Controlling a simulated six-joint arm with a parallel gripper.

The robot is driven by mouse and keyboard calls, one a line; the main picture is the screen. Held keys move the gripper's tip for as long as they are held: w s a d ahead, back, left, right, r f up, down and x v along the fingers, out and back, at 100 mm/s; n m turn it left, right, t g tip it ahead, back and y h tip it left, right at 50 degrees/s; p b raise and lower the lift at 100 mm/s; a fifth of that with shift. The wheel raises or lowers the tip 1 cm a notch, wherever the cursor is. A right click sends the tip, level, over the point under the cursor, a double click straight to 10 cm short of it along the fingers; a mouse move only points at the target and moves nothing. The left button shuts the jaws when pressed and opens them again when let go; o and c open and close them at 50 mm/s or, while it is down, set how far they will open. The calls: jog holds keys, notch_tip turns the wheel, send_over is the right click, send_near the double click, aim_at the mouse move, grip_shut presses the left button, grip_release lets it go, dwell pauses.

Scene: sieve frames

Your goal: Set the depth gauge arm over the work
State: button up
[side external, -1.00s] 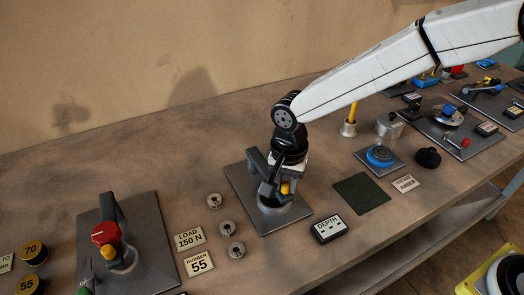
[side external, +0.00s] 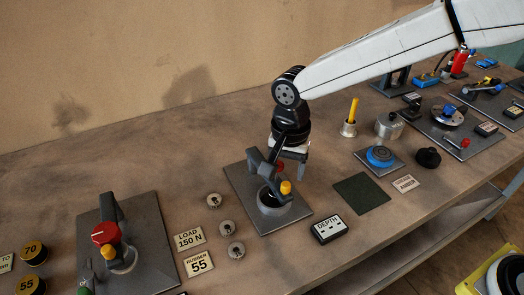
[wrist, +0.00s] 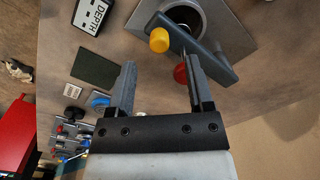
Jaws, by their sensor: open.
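The depth gauge stands on a grey plate (side external: 241,188) in the side view. Its dark arm (side external: 265,172) runs from the rear of the plate towards a yellow knob (side external: 286,187) at its front end, along the far side of a grey ring (side external: 272,214) with a dark opening. A red knob (side external: 279,166) shows behind the arm. My gripper (side external: 288,171) is open just beyond the arm. In the wrist view, the red knob (wrist: 181,73) lies between my spread fingers, close to the right one, with the yellow knob (wrist: 159,40) ahead. Contact cannot be told.
A black DEPTH box (side external: 328,229) sits right of the plate, near a dark green mat (side external: 361,193). Several small slotted discs (side external: 228,228) lie to the left. A blue-topped dial (side external: 380,156) and metal pots stand to the right.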

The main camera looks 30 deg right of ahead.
jog(key=shift+r, duration=1.75)
jog(key=s+d+f+n+t, duration=0.1)
jog(key=s+d+f+n, duration=0.1)
jog(key=d, duration=0.5)
jog(key=s+d+f+n, duration=0.2)
jog(key=s+d+n, duration=0.2)
jog(key=s+d, duration=0.2)
jog(key=s+d+f+n+t, duration=0.1)
jog(key=s+d, duration=0.3)
jog(key=d, duration=0.5)
jog(key=shift+d+f+n+t, duration=0.35)
jog(key=shift+f+n, duration=0.4)
jog(key=shift+n, duration=0.15)
